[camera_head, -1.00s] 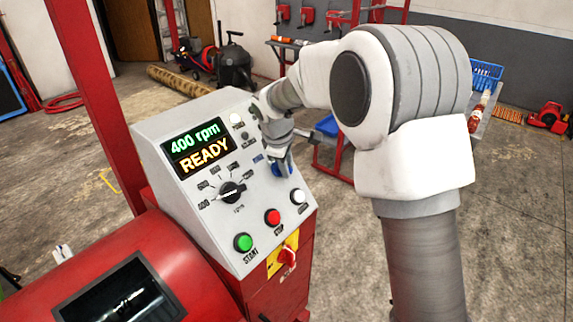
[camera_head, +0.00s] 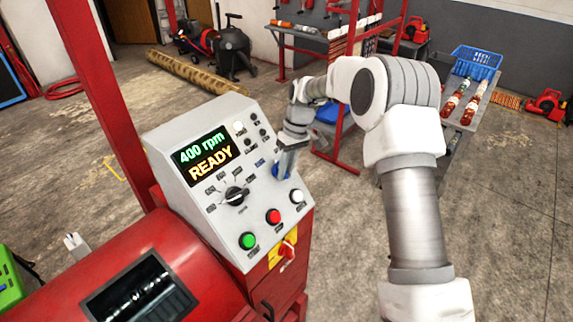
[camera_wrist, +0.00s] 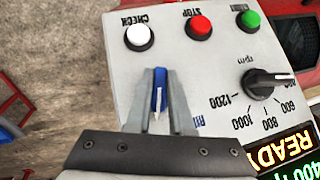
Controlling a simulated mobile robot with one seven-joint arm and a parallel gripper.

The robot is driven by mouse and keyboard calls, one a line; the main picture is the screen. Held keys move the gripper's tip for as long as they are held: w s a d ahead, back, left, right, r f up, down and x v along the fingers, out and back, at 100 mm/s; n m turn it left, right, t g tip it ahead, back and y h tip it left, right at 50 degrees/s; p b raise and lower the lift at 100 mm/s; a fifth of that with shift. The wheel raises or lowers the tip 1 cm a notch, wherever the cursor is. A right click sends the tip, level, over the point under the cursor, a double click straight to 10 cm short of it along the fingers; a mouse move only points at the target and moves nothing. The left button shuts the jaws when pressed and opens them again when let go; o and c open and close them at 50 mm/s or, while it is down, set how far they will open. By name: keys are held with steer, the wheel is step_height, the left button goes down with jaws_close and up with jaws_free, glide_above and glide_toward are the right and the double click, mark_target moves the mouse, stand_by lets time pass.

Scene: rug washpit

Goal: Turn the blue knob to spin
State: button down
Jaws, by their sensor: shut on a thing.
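The blue knob (camera_wrist: 159,92) is on the sloped grey control panel (camera_head: 232,258). In the wrist view it sits between the two fingers of my gripper (camera_wrist: 159,100), which is shut on it. A white pointer line shows on the knob. The label beside it is mostly hidden by a finger. In the head view my gripper (camera_head: 283,168) reaches the panel's right side and covers part of the knob (camera_head: 277,171). The display (camera_head: 207,157) reads "400 rpm" and "READY".
The panel also has a black rpm dial (camera_head: 236,196), a green button (camera_head: 248,241), a red stop button (camera_head: 273,216), a white check button (camera_head: 296,196) and a red-yellow switch (camera_head: 287,248). A red post (camera_head: 95,90) stands left. A red-framed bench (camera_head: 340,140) stands behind my arm.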

steer(key=shift+w+a+r+m+g+y, duration=0.3)
steer(key=shift+a+r+m+g+y, duration=0.1)
steer(key=shift+m+y, duration=0.35)
steer(key=shift+p, duration=0.3)
steer(key=c, duration=0.8)
jaws_free()
steer(key=shift+f, duration=0.2)
steer(key=shift+d+f, duration=0.1)
steer(key=shift+d, duration=0.15)
steer(key=v, duration=1.7)
steer(key=shift+w+d, duration=0.15)
